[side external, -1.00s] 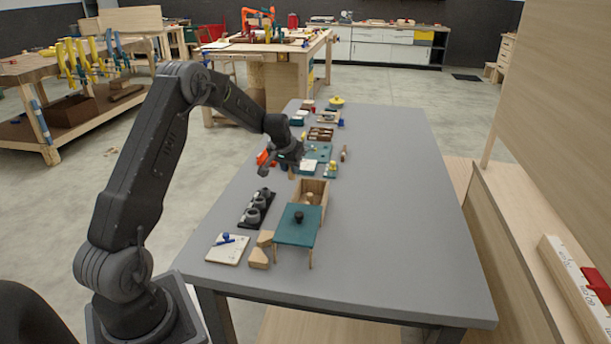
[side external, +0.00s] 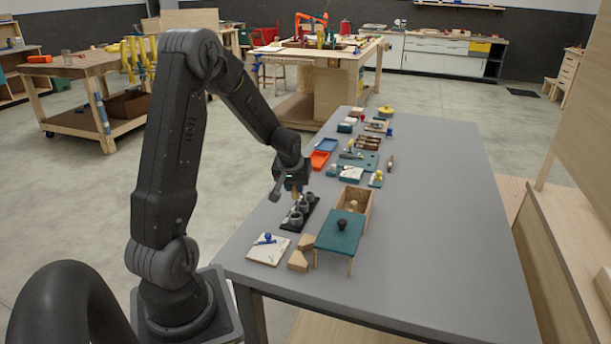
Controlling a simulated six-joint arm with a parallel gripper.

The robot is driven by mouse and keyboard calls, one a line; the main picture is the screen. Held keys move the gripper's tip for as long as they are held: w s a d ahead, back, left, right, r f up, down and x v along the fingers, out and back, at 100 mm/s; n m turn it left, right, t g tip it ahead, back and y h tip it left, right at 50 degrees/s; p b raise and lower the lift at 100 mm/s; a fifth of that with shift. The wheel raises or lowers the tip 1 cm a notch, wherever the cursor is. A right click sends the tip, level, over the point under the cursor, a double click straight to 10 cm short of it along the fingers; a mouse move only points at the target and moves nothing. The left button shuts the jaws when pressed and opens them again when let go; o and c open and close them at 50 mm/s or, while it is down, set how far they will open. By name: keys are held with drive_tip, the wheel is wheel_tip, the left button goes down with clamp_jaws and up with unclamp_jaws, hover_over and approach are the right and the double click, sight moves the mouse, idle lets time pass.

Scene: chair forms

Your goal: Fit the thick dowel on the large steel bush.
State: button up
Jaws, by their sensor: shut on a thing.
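My gripper (side external: 287,190) is shut on a small tan piece, apparently the thick dowel (side external: 292,186), mostly hidden between the fingers. It is held above the far end of a black rack. Several grey steel bushes stand in a row on this rack (side external: 289,224). The bush nearest the camera (side external: 296,218) looks biggest, but I cannot tell for certain which is the large steel bush. The dowel appears apart from the bushes, though the gap is hard to judge.
A teal-topped little table (side external: 340,237) and an open wooden box (side external: 367,197) stand right of the rack. A white board (side external: 268,252) and wooden blocks (side external: 298,262) lie in front. Trays and small parts lie behind. The table's right side is clear.

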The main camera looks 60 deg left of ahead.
sight(295, 199)
drive_tip(key=shift+s+d+f, duration=0.1)
drive_tip(key=shift+s+f, duration=0.05)
drive_tip(key=shift+f, duration=2.5)
drive_tip(key=shift+f, duration=1.45)
drive_tip(key=o, duration=1.5)
drive_tip(key=shift+r, duration=0.15)
drive_tip(key=shift+r, duration=3.4)
